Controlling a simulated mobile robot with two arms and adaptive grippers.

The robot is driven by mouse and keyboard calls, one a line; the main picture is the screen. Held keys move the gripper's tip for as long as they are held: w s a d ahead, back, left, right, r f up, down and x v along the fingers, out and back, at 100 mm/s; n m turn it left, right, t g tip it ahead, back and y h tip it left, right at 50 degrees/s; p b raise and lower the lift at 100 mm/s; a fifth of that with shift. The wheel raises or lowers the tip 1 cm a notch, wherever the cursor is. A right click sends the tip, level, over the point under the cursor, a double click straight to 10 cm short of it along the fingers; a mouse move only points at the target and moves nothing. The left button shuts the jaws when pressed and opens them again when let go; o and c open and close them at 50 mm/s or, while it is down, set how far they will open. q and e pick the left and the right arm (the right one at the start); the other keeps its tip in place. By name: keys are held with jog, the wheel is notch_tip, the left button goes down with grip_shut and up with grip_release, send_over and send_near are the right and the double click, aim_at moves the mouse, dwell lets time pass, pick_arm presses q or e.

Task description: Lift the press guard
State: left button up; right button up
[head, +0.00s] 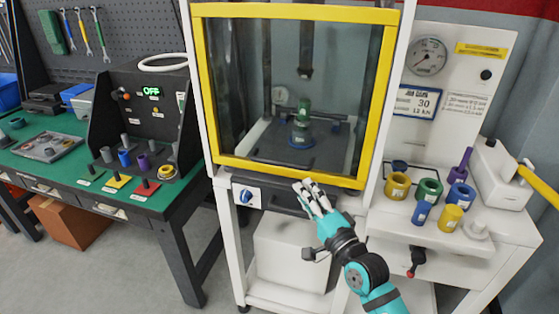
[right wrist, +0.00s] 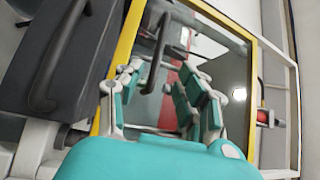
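The press guard (head: 285,168) is a clear panel in a yellow frame on the front of the white press cabinet. It is down, covering the opening. A green part on a blue base (head: 301,126) stands inside, seen through the panel. Nothing shows held; contact with the guard cannot be told. My left gripper is not in view.
A side shelf at right holds several coloured rings and cylinders (head: 430,190) below a dial gauge (head: 427,56). A green-topped bench (head: 60,180) with a dark "OFF" control box (head: 145,110) stands at left. A blue knob (head: 246,196) is below the guard.

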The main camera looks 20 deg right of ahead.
aim_at(281, 164)
jog(key=p+x, duration=0.1)
jog(key=x, duration=1.1)
jog(key=shift+w, duration=0.4)
jog(key=shift+f, duration=0.1)
grip_shut()
